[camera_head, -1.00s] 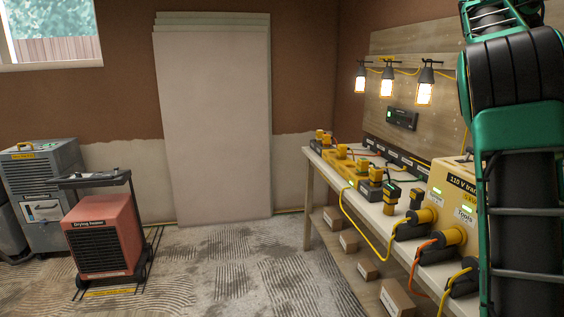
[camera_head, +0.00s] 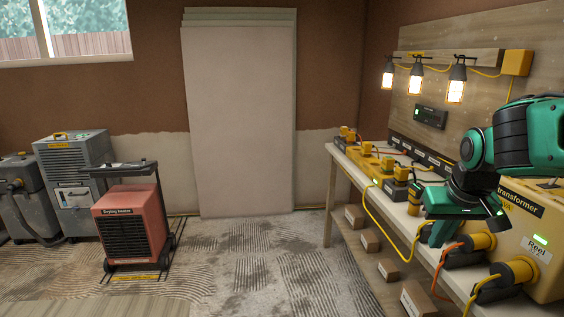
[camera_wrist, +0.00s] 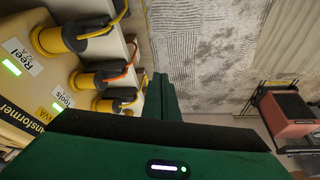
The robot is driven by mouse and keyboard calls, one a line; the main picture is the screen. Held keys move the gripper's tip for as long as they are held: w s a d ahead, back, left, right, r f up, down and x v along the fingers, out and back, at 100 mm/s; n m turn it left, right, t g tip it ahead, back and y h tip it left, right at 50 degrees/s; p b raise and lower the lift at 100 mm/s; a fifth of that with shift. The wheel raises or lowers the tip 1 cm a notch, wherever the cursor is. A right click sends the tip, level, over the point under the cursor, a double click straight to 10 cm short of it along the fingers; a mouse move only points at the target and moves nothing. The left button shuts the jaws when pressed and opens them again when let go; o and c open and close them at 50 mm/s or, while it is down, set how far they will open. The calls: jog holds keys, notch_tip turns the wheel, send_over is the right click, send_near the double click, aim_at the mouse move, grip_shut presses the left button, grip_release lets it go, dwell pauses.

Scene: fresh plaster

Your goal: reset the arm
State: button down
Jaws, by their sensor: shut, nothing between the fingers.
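My arm reaches in from the right edge in the head view, green and black. My gripper (camera_head: 435,234) hangs over the front part of the workbench (camera_head: 349,156), close in the picture to the yellow transformer (camera_head: 540,221). Its fingers are shut with nothing between them. In the wrist view the green gripper fingers (camera_wrist: 163,97) point away past the bench edge, and the transformer (camera_wrist: 22,100) lies to their left. My gripper hides part of the transformer's front and some bench top.
Several lit work lamps (camera_head: 456,83) hang above. Cardboard boxes (camera_head: 416,299) sit on the lower shelf. A red drying heater (camera_head: 132,224) stands left. The middle floor is clear.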

jog(key=s+a+f+n+y, duration=0.1)
jog(key=s+a+f+n, duration=0.1)
jog(key=s+a+f, duration=0.4)
jog(key=s+d+m+g, duration=0.4)
jog(key=s+d, duration=0.6)
jog(key=s, duration=0.5)
jog(key=m, duration=0.2)
jog(key=shift+s+m, duration=0.15)
jog(key=shift+m, duration=0.15)
